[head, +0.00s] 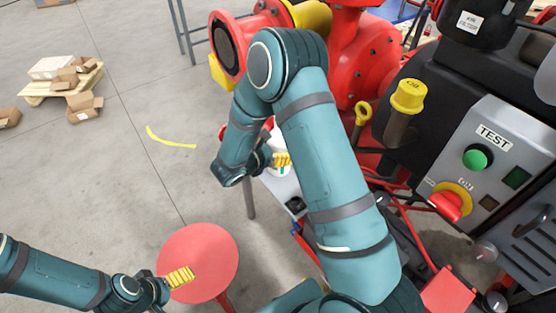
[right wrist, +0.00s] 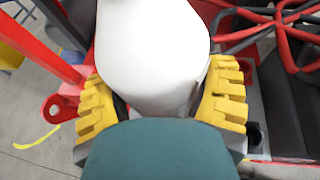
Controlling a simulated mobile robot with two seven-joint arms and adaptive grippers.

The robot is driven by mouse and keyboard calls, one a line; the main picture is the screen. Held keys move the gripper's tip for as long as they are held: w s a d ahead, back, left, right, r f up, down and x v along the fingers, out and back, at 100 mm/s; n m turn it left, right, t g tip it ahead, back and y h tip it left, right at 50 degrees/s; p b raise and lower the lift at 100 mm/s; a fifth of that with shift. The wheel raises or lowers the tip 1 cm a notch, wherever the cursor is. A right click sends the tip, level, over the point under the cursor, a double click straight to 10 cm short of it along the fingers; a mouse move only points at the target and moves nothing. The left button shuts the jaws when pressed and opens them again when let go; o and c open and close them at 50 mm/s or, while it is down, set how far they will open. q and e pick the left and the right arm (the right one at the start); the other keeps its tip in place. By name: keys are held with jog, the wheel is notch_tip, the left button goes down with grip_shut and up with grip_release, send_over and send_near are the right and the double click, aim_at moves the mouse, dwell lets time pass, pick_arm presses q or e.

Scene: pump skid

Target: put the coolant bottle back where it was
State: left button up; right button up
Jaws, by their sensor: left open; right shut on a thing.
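The coolant bottle (right wrist: 152,45) is the plain white rounded body that fills the upper middle of the right wrist view. The yellow fingers of my right gripper (right wrist: 160,105) are shut on it from both sides. In the head view my right gripper (head: 282,160) is mostly behind my right forearm, and only a little of the white bottle shows around it. It is over or beside a light grey shelf (head: 284,192); whether the bottle touches the shelf is hidden. My left gripper (head: 180,277) is open and empty, over a red round disc (head: 205,252).
The red pump (head: 365,75) stands behind my right arm. A grey TEST panel (head: 490,150) with a green button and red knob is at the right. Red hoses (right wrist: 285,25) run near the gripper. A pallet with boxes (head: 65,80) lies far left; the floor between is open.

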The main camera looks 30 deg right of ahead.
jog(key=shift+f+b, duration=0.45)
jog(key=shift+f, duration=1.4)
jog(key=o, duration=1.2)
